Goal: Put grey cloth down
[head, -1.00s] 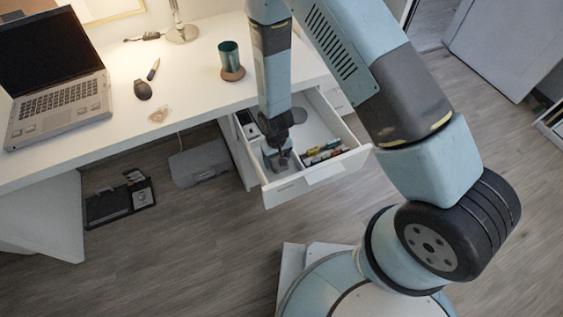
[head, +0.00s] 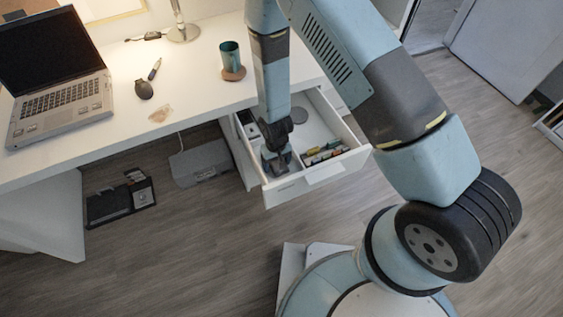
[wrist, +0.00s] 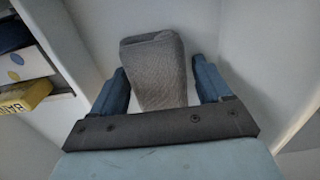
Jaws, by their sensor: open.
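The grey cloth (wrist: 154,70) is a folded, ribbed-looking bundle, seen in the wrist view between the two blue fingers of my gripper (wrist: 163,82). The fingers are open, with a narrow gap at the left finger and a wider one at the right. The cloth is against the pale interior of the open drawer (wrist: 258,60). In the head view my gripper (head: 278,163) reaches down into the left front part of the white drawer (head: 318,178); the cloth is hard to make out there.
Small coloured boxes (head: 325,153) lie in the drawer's right part, past a divider. A yellow box (wrist: 24,96) shows at left in the wrist view. The desk top (head: 200,90) above holds a laptop (head: 57,90) and a green cup (head: 231,60) on a coaster.

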